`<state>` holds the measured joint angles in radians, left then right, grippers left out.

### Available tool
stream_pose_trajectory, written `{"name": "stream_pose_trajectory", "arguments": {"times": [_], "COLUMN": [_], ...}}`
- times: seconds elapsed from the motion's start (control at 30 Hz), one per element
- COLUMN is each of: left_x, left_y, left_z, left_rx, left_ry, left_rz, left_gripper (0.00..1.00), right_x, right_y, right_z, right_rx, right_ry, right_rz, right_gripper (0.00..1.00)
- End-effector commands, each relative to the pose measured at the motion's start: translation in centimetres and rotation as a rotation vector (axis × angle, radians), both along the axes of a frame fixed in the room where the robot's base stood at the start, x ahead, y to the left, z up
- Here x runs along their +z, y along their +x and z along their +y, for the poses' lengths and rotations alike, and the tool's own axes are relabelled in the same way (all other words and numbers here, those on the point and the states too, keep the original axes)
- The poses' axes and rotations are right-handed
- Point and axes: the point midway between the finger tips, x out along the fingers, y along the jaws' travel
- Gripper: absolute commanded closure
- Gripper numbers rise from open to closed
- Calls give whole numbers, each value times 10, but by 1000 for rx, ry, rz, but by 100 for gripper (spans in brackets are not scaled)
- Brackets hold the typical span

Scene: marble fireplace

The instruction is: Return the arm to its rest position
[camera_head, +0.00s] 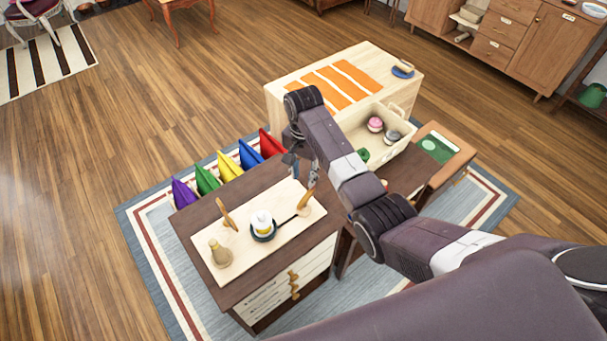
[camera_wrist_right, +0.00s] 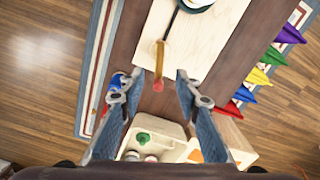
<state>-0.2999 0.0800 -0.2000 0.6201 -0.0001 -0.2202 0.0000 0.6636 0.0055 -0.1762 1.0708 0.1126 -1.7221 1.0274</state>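My right arm (camera_head: 340,165) reaches in from the lower right of the head view. Its gripper (camera_head: 301,168) hangs above the dark brown desk top (camera_head: 245,195), near the far right end of a pale board. In the right wrist view the gripper (camera_wrist_right: 154,82) has its two fingers well apart. Nothing is between the fingertips; the wooden handle (camera_wrist_right: 159,62) of a pan lies beyond them, on the board side. My left gripper does not show in either view.
On the board (camera_head: 210,240) stand a white pot (camera_head: 262,222) in a dark pan and a wooden pepper mill (camera_head: 219,254). A cream bin (camera_head: 398,151) with several items stands to the right, beside a light wood cabinet (camera_head: 275,97). Open floor lies left.

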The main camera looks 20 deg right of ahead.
Motion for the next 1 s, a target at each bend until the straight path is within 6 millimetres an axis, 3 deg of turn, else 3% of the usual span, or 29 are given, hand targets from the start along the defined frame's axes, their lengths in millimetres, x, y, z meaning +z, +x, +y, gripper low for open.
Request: {"name": "stream_pose_trajectory", "arguments": {"times": [0.33,0.47,0.57,0.77,1.0], "left_x": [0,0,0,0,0], "left_y": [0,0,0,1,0], "left_z": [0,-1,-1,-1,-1], "left_rx": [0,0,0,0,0], "left_ry": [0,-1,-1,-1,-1], "left_rz": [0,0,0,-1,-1], "left_gripper": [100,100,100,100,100], "right_x": [-2,-15,-31,-54,-47], "right_y": [-1,-17,-41,-109,-197], "right_z": [0,-1,-3,-9,-17], "right_rx": [5,56,144,372,644], "right_ry": [1,3,2,-10,-49], "right_rz": [-1,-13,-37,-105,-184], "right_gripper": [70,70,70,70,70]}}
